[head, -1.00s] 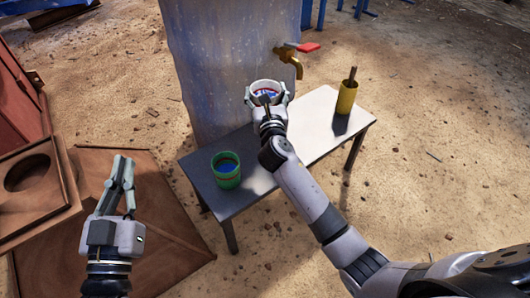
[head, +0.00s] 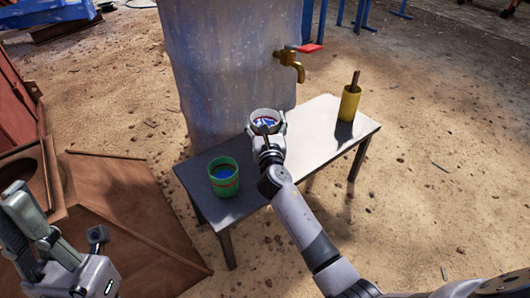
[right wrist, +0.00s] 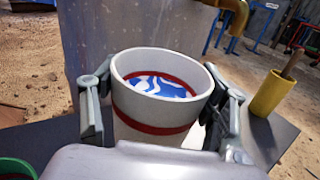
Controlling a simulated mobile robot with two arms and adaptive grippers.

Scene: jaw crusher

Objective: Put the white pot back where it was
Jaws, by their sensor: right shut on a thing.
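The white pot (head: 262,113) has a red band, and a blue-and-white surface shows inside it. It also shows upright in the right wrist view (right wrist: 150,112). My right gripper (head: 266,127) is shut on the pot, one finger on each side. The pot is over the part of the table (head: 310,140) near the tank; its base is hidden, so I cannot tell whether it touches the top. My left gripper (head: 35,235) is at the lower left, away from the table; its finger gap is not clear.
A green pot (head: 223,180) with blue inside stands at the table's left end. A yellow pot (head: 349,104) with a stick stands at the right end. A brass tap (head: 289,62) with a red handle juts from the blue tank (head: 225,65). Brown panels (head: 125,215) lie at left.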

